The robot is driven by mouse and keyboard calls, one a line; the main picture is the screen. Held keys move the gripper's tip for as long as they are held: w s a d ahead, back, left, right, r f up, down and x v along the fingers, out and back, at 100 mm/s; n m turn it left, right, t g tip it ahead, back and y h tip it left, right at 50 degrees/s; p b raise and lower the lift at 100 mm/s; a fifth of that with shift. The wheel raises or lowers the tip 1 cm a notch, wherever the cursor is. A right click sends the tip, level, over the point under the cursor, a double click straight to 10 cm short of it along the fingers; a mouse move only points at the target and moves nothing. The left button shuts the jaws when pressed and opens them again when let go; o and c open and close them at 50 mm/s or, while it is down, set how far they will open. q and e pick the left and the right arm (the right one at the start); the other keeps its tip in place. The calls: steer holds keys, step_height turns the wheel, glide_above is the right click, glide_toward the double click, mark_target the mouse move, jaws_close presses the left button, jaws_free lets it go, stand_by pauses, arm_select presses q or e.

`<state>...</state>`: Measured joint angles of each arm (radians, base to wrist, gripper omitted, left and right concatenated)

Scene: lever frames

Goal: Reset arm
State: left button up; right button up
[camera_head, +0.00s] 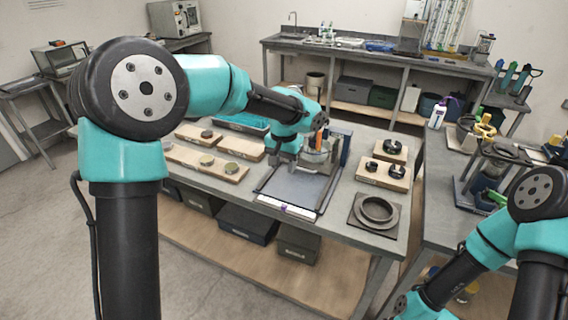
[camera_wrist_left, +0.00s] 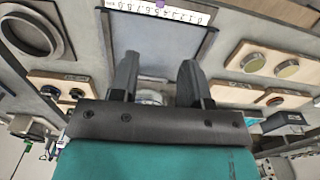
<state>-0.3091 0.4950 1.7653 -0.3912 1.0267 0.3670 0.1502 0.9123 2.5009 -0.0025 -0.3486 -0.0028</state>
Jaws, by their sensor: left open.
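My left gripper (camera_head: 287,158) hangs over the grey plate (camera_head: 285,190) at the middle of the table. Its two fingers also show in the left wrist view (camera_wrist_left: 157,78), apart, with nothing held between them. A round, pale object (camera_wrist_left: 149,97) shows partly behind the fingers, close to the wrist's edge; the gripper hides the rest. My right arm (camera_head: 455,282) is folded low at the bottom right, and its gripper is outside the picture.
The table also holds wooden boards with round discs (camera_head: 206,161), a board with black rings (camera_head: 384,172), a dark ring on a square plate (camera_head: 377,210) and a teal tray (camera_head: 240,121). A scale strip (camera_head: 288,208) lines the plate's front edge. A side bench stands at right.

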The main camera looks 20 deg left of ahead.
arm_select(q)
steer(key=shift+f, duration=0.1)
steer(key=s+a+f+n+h, duration=0.15)
steer(key=s+f, duration=0.25)
steer(key=f, duration=0.8)
steer(key=s+f+m+h, duration=0.15)
steer(key=s+f, duration=0.25)
steer(key=f, duration=0.9)
steer(key=s+a+f+n, duration=0.2)
steer(key=s+f, duration=0.4)
steer(key=s, duration=0.2)
steer(key=s+a+f+n, duration=0.1)
steer(key=s+f, duration=0.5)
steer(key=s, duration=0.2)
steer(key=shift+s+a+n+t+h, duration=0.3)
steer(key=shift+a+n+t+h, duration=0.1)
steer(key=shift+f, duration=0.1)
